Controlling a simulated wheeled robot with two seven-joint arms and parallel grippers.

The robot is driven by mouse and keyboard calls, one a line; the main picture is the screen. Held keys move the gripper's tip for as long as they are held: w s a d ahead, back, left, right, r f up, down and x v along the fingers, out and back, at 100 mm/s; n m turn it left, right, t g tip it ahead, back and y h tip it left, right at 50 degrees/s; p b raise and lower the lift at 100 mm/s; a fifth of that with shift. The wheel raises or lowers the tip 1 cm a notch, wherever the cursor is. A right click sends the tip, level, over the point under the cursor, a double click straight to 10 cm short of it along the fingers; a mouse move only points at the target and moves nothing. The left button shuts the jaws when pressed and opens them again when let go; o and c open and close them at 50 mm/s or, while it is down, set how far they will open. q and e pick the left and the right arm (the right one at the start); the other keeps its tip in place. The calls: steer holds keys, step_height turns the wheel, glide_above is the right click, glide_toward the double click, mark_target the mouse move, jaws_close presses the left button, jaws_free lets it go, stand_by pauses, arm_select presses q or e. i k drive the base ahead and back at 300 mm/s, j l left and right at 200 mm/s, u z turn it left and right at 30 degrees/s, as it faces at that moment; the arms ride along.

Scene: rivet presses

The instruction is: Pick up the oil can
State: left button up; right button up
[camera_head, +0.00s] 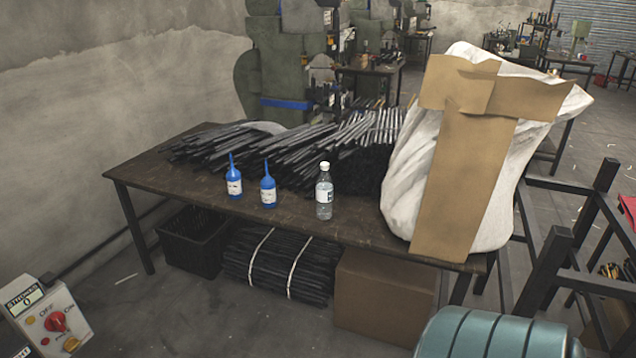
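Two small blue bottles with pointed spouts and white labels stand upright near the front edge of the dark table (150,182). The left blue oil can (234,187) stands a little apart from the right blue oil can (268,197). They look alike, and I cannot tell which one the task means. A clear bottle with a white cap (324,198) stands to their right. Neither of my grippers is in view.
A pile of dark rods (330,150) lies behind the bottles. A white sack with cardboard (405,185) fills the table's right end. Below are a black crate (192,245), bundled rods and a cardboard box (385,295). A control box (45,318) is at lower left, a teal cylinder (490,338) at lower right.

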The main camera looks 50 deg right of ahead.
mark_target(268, 184)
steer(key=z, duration=1.4)
steer(key=u, duration=2.15)
steer(key=z, duration=1.95)
